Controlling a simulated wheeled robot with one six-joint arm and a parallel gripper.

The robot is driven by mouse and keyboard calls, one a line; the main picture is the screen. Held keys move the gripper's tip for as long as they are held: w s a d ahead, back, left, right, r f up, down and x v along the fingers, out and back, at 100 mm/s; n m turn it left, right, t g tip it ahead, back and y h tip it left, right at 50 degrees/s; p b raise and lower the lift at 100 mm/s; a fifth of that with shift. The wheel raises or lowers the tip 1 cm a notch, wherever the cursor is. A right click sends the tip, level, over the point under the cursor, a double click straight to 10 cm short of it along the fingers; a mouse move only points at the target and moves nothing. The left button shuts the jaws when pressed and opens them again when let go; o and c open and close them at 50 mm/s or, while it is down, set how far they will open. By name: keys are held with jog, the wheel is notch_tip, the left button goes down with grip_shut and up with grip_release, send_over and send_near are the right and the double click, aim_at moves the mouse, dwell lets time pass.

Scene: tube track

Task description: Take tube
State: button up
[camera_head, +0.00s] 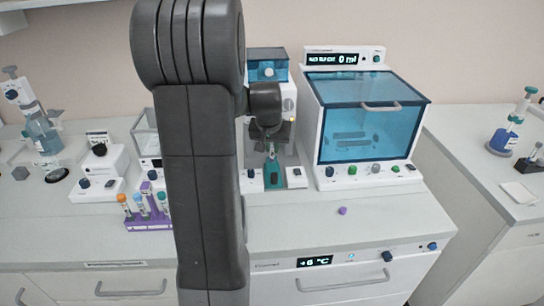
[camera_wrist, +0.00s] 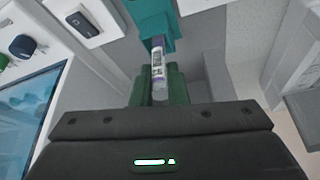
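A clear tube (camera_wrist: 159,72) with a white label and a purplish far end shows in the wrist view. Its far end meets a teal holder (camera_wrist: 152,18), and its near end lies between the green fingers of my gripper (camera_wrist: 160,84). The fingers are close on both sides of the tube; whether they press on it I cannot tell. In the head view my gripper (camera_head: 268,132) is in front of a white device, above a teal part (camera_head: 272,173); the tube is too small there to make out clearly.
A teal-lidded cabinet (camera_head: 368,120) stands close on the right. A small purple cap (camera_head: 342,211) lies on the counter. A purple rack (camera_head: 148,222) with several capped tubes is left of my arm. The counter front is mostly clear.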

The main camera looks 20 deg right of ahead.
grip_shut()
notch_tip(320, 180, up, 10)
jog(key=shift+r, duration=0.1)
jog(key=shift+s, duration=0.1)
dwell(0.4)
